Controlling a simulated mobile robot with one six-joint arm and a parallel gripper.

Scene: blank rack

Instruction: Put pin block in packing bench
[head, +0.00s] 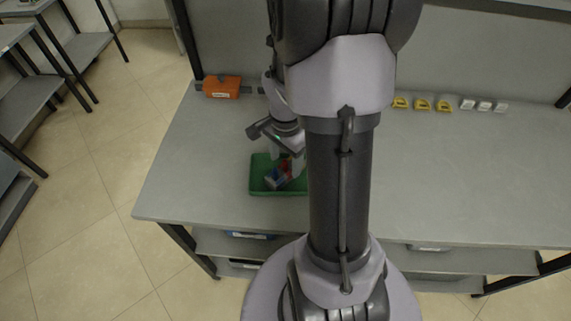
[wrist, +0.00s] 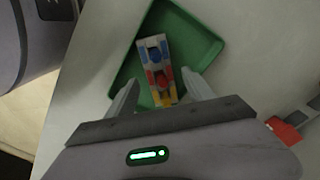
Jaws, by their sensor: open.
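The pin block (wrist: 157,68) is a pale block with blue, red and yellow parts. It lies in a green tray (wrist: 196,24) on the grey bench. In the head view the block (head: 279,176) shows in the tray (head: 257,187), partly hidden by my gripper. My gripper (head: 290,165) is over the tray with its fingers pointing down. In the wrist view my gripper (wrist: 162,92) is open, one finger on each side of the block's near, yellow end. I cannot tell whether the fingers touch the block.
The grey bench top (head: 450,175) is clear at the right. An orange box (head: 221,87) stands at its back left. Yellow pieces (head: 422,104) and white pieces (head: 484,105) line the back edge. A red object (wrist: 285,133) lies right of my gripper.

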